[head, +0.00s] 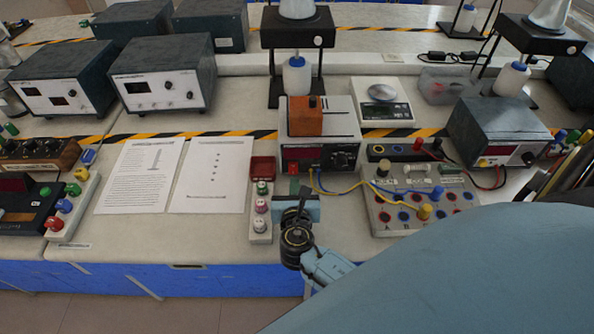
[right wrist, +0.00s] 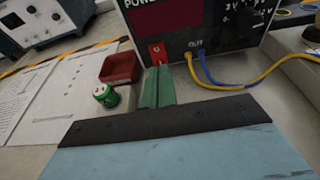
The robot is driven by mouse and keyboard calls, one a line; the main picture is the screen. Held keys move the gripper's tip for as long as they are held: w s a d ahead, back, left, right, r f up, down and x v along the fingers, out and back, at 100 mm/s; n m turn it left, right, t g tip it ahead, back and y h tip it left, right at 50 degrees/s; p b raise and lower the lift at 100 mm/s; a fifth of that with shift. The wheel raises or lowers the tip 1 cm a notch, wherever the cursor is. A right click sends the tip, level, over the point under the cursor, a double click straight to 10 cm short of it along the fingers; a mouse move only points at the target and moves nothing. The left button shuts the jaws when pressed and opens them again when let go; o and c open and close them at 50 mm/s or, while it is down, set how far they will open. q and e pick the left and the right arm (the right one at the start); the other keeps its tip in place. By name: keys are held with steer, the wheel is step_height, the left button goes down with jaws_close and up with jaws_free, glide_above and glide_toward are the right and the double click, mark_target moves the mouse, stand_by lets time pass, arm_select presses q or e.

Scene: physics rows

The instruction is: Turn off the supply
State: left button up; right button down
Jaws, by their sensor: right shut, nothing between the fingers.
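The power supply (head: 345,130) is a pale box with a dark front, a dark red display and a knob. It stands at the middle of the bench with an orange block on top. Its red switch (right wrist: 157,53) is at the lower left of the front in the right wrist view. My right gripper (head: 304,192) is shut and empty in front of the supply. In the right wrist view its green fingertips (right wrist: 157,82) point at the switch, just below it. I cannot tell whether they touch it. My left gripper is not in view.
Blue and yellow leads (right wrist: 242,87) run from the supply's output to a board (head: 385,218) on the right. Printed sheets (head: 212,180) lie further left.

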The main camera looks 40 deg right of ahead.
steer(key=r+v, duration=0.1)
steer(key=v, duration=0.7)
steer(key=shift+r+p, duration=0.35)
steer(key=shift+r, duration=0.1)
steer(key=shift+s+a, duration=0.1)
